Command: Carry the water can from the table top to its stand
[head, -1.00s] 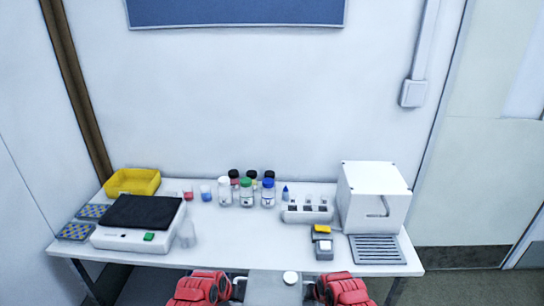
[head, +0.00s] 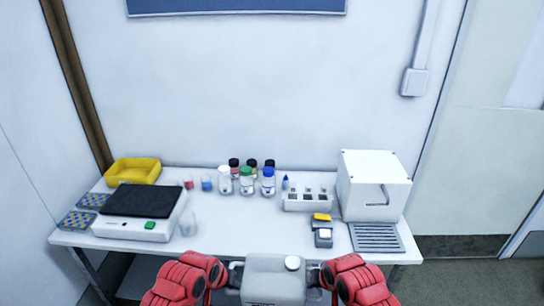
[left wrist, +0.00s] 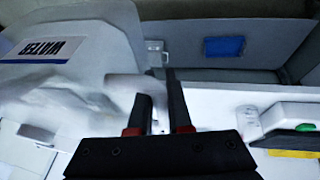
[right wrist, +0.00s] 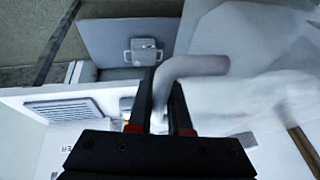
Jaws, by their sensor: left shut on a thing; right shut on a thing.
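The water can (head: 275,283) is a pale grey container with a white cap, at the bottom middle of the head view, in front of the table's near edge. My left gripper (head: 236,276) is shut on its left side handle, and my right gripper (head: 316,276) on its right side handle. In the left wrist view the can (left wrist: 75,85), with its WATER label, fills the left, beside the fingers (left wrist: 160,100). In the right wrist view the can's handle (right wrist: 195,66) passes at the fingers (right wrist: 160,95). I cannot make out the stand.
The white table (head: 262,224) carries a balance-like device (head: 130,228), a yellow bin (head: 133,171), several capped bottles (head: 246,182), a small block rack (head: 307,201), a white box (head: 375,188) and a grey slotted tray (head: 376,238). The table's front middle is clear.

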